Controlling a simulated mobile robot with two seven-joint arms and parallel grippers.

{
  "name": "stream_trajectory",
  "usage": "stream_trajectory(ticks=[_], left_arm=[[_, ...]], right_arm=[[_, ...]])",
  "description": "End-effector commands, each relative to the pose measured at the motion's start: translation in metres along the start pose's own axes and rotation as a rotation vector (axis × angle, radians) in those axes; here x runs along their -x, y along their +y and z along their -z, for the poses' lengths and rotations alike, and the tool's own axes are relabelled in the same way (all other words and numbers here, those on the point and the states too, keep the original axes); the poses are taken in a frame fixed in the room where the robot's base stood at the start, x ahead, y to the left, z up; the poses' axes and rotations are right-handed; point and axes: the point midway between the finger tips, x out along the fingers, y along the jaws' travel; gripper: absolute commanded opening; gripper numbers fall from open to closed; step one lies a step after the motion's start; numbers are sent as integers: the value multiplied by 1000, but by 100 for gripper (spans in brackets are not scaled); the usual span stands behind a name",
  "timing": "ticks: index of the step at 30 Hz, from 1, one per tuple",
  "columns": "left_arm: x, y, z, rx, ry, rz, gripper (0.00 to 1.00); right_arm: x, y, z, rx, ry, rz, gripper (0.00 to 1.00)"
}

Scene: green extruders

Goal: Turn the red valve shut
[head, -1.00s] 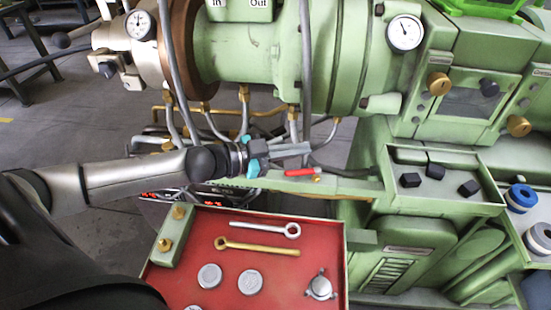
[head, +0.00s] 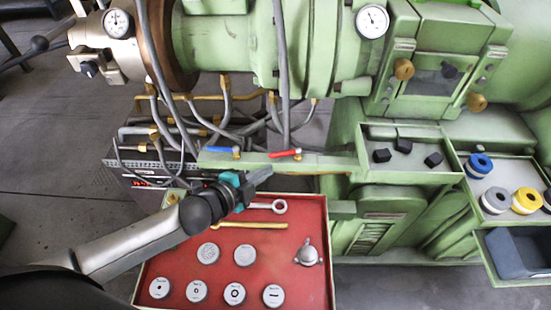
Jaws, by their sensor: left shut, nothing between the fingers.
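The red valve (head: 285,153) is a small red lever handle on the green ledge (head: 325,164) below the big green machine, in the middle of the head view. Its handle lies roughly along the ledge. A blue lever valve (head: 222,149) sits to its left on the same ledge. My left gripper (head: 262,173) is shut and empty. In the picture it is just below and left of the red valve, over the upper edge of the red tray, and apart from the handle. My right gripper is not in view.
The red tray (head: 315,232) below holds wrenches, several round grey discs and a metal part. Hoses and brass pipes (head: 225,105) crowd behind the ledge. A green bin (head: 420,173) with black cubes and tape rolls (head: 495,200) are at right.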

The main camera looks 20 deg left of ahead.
Motion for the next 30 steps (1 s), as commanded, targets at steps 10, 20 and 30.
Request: stream_trajectory(ticks=[10, 20, 30], left_arm=[[-51, 0, 0, 1, 0, 2, 0], [-85, 1, -20, 0, -1, 0, 0], [-93, 0, -28, 3, 1, -1, 0]], right_arm=[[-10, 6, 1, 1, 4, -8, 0], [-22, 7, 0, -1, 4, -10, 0], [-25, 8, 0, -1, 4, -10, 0]])
